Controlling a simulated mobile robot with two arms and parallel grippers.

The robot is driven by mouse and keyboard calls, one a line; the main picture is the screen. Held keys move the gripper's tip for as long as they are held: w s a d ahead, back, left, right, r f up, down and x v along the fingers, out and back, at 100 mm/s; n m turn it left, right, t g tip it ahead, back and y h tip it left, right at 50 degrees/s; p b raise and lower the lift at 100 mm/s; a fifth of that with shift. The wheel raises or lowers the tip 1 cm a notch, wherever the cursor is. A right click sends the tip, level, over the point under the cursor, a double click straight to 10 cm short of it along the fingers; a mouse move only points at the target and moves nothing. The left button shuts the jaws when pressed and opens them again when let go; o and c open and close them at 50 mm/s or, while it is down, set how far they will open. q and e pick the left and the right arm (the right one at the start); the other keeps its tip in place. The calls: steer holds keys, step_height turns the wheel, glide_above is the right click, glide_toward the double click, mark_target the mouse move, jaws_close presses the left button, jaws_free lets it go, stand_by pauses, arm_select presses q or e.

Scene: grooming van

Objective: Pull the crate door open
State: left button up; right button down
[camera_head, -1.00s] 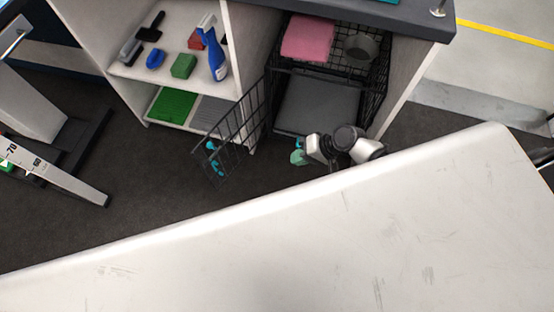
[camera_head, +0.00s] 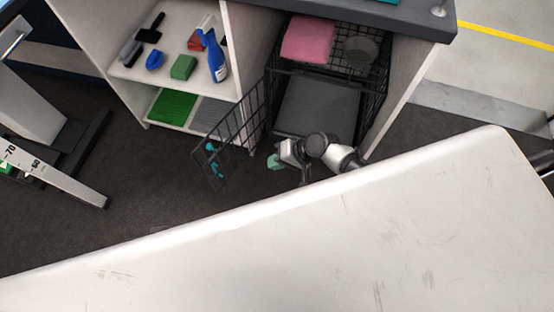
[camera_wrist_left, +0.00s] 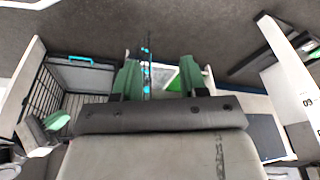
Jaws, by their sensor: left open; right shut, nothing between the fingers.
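The black wire crate (camera_head: 376,100) stands in the cabinet's right bay, its front open. Its wire door (camera_head: 240,128) is hinged at the left and stands swung outward, with cyan latches (camera_head: 211,147). My right gripper (camera_head: 274,161) has green fingertips and is shut and empty, right of the door and in front of the opening. It also shows at left in the left wrist view (camera_wrist_left: 47,124). My left gripper (camera_wrist_left: 159,80) is open. The door (camera_wrist_left: 147,66) appears nearly edge-on between its fingers in that picture; its depth is unclear. The head view does not show this gripper.
A white table (camera_head: 300,240) fills the foreground and borders my right arm. A pink towel (camera_head: 308,39) and a grey bowl (camera_head: 360,49) sit atop the crate. Shelves at left hold a blue spray bottle (camera_head: 217,60) and brushes. Dark floor left of the door is clear.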

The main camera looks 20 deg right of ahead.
arm_select(q)
steer(key=s+f+g+p, duration=0.1)
steer(key=s+f+p, duration=0.3)
steer(key=f, duration=1)
steer(key=s+a, duration=0.1)
steer(key=s, duration=0.2)
steer(key=shift+f, duration=0.35)
arm_select(e)
steer(key=w+a+m+t+h, duration=0.2)
steer(key=w+a, duration=0.4)
steer(key=a, duration=0.6)
steer(key=m+t, duration=0.1)
steer(key=m, duration=0.1)
steer(key=shift+a+m, duration=0.25)
steer(key=shift+m, duration=0.05)
